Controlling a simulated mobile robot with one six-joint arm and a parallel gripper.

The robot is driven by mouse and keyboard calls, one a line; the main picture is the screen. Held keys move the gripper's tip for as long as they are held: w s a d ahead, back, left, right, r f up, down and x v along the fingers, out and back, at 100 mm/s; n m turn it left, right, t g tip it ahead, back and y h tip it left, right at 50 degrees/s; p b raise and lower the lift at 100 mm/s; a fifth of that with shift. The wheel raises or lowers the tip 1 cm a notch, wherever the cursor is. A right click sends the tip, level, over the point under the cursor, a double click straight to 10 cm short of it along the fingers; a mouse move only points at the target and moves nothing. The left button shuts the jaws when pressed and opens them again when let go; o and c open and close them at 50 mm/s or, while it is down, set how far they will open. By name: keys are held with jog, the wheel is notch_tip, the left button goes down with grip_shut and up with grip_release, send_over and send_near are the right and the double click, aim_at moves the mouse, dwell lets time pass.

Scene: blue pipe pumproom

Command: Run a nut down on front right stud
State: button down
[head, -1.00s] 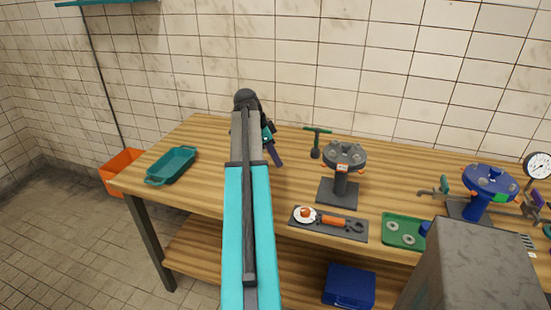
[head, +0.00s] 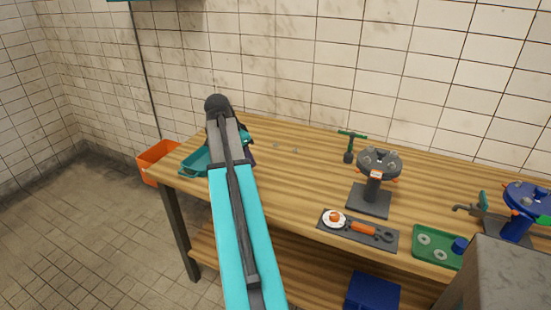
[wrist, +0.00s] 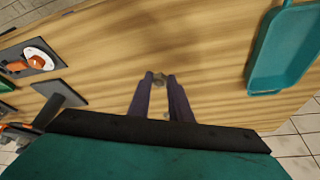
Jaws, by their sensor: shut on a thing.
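My gripper (wrist: 161,76) has two purple fingers, shut on a small grey nut (wrist: 159,81) at their tips, above the bench top. In the head view my arm hides most of the gripper; only a bit of purple finger (head: 251,158) shows. The grey flange stand (head: 379,163), with studs on its round top and orange parts around it, stands on the bench to the right of my gripper. I cannot tell its front right stud clearly. Two small grey pieces, perhaps nuts (head: 276,145), lie on the bench near the wall.
A teal tray (wrist: 251,75) lies near the bench's left end, close to my gripper. A dark board (head: 345,234) with a white dish and orange-handled tool lies before the stand. A green tray (head: 424,255), blue flange (head: 524,196) and green T-handle tool (head: 350,145) are also there.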

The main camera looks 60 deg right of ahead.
jog(key=w+a+r+n+t, duration=0.15)
jog(key=w+a+n, duration=0.35)
jog(key=w+a, duration=0.55)
jog(key=w+a+n+t, duration=0.3)
jog(key=w+a+n, duration=0.4)
jog(key=a, duration=0.7)
jog(key=w+a+r+n+y, duration=0.1)
jog(key=w+a+n+y, duration=0.1)
jog(key=a, duration=1.3)
jog(key=w+a+r+n+t+y, duration=0.1)
jog(key=w+a+n, duration=0.4)
jog(key=a, duration=1)
jog(key=n+y, duration=0.1)
jog(key=n, duration=0.1)
jog(key=shift+a+n, duration=0.3)
jog(key=shift+a, duration=0.1)
jog(key=shift+d, duration=0.15)
jog(key=shift+d+t, duration=0.25)
jog(key=shift+d, duration=0.4)
